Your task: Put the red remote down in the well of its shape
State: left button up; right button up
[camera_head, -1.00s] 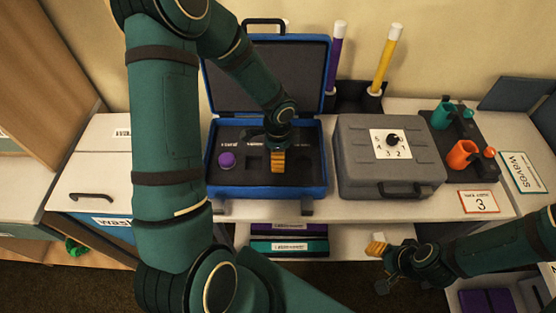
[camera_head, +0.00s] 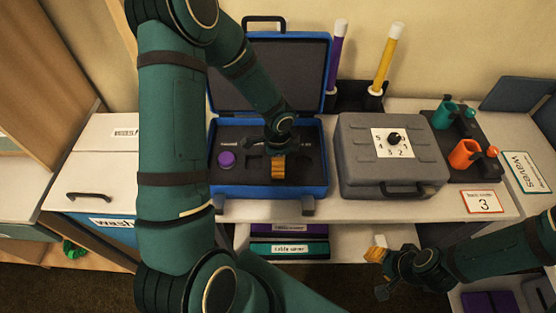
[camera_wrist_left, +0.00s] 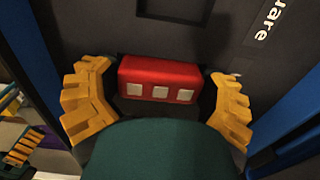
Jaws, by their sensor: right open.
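The red remote (camera_wrist_left: 160,80), a block with three pale squares, lies between the yellow fingers of my left gripper (camera_wrist_left: 157,95) in the left wrist view. The fingers stand apart, with a narrow gap at each end of the remote. Whether it sits fully down in a well is hard to tell. In the head view my left gripper (camera_head: 278,168) is low over the dark insert of the open blue case (camera_head: 270,190) and hides the remote. An empty square well (camera_wrist_left: 172,8) shows beyond it. My right gripper (camera_head: 376,268) is open and empty at the lower right.
A purple round piece (camera_head: 227,159) sits in the insert's left part. A grey case with a dial (camera_head: 392,170) stands close on the right. The blue case's raised lid (camera_head: 270,75) is behind. Purple (camera_head: 337,55) and yellow (camera_head: 386,60) sticks stand behind the grey case.

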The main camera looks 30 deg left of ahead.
pick_arm(q)
jog(key=shift+s+f, duration=0.15)
jog(key=shift+f, duration=0.2)
pick_arm(e)
jog(key=shift+w+f, duration=0.1)
pick_arm(q)
jog(key=shift+r, duration=0.1)
jog(key=shift+r+p, duration=0.2)
jog(key=shift+p, duration=0.1)
notch_tip(320, 180, up, 13)
jog(key=p, duration=0.3)
jog(key=shift+w, duration=0.2)
pick_arm(e)
jog(key=r, duration=0.2)
jog(key=w+r, duration=0.1)
jog(key=shift+w+r, duration=0.2)
jog(key=shift+r, duration=0.2)
pick_arm(q)
jog(key=shift+s+f, duration=0.1)
pick_arm(e)
jog(key=shift+s, duration=0.1)
